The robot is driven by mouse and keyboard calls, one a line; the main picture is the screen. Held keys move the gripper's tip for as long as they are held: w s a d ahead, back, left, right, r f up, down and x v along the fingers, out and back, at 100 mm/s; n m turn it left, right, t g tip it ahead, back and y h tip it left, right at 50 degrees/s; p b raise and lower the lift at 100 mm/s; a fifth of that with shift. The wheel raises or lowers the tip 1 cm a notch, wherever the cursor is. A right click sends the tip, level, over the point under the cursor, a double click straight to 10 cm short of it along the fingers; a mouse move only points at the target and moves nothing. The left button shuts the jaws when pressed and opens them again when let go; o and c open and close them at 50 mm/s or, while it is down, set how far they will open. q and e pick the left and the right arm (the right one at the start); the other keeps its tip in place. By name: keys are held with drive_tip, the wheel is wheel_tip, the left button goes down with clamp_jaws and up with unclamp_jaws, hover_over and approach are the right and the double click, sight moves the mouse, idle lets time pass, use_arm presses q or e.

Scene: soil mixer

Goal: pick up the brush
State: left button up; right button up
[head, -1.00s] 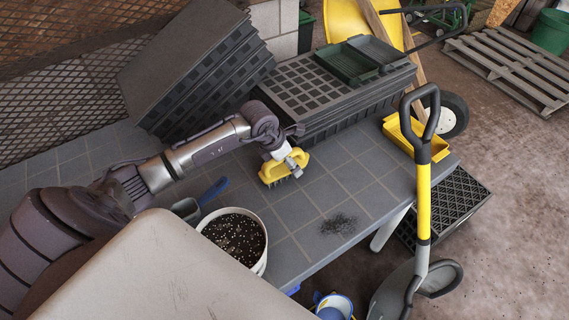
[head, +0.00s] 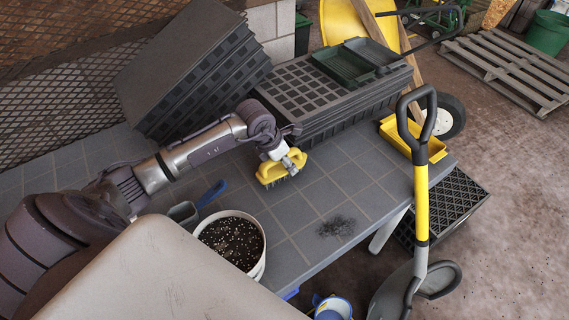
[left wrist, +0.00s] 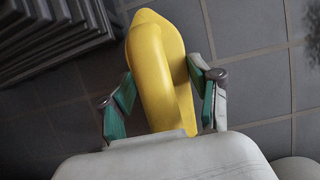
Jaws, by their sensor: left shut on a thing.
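The yellow brush (head: 272,175) is at my left gripper (head: 286,163), above the tiled bench, with its dark bristles facing down. In the left wrist view the brush's yellow handle (left wrist: 160,75) lies between the two green-padded fingers of the left gripper (left wrist: 163,98). The gripper is shut on the handle. Whether the bristles touch the bench is hard to tell. My right gripper is in neither view.
A white pot of soil (head: 258,268) and a blue-handled scoop (head: 185,212) stand near the arm. Stacked black trays (head: 340,113) are behind the brush. A dark soil patch (head: 337,226) lies on the bench. A yellow-shafted shovel (head: 421,200) stands at the bench's right edge.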

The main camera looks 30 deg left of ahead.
use_arm(q)
drive_tip(key=r, duration=0.2)
drive_tip(key=d+r+b, duration=0.1)
drive_tip(key=shift+w+r, duration=0.3)
drive_tip(key=shift+r, duration=0.05)
drive_tip(key=w+d+r+b, duration=0.1)
drive_tip(key=w+d+r, duration=0.5)
drive_tip(key=d, duration=0.2)
drive_tip(key=shift+d+r+b, duration=0.2)
drive_tip(key=shift+d+b, duration=0.15)
drive_tip(key=shift+b, duration=0.05)
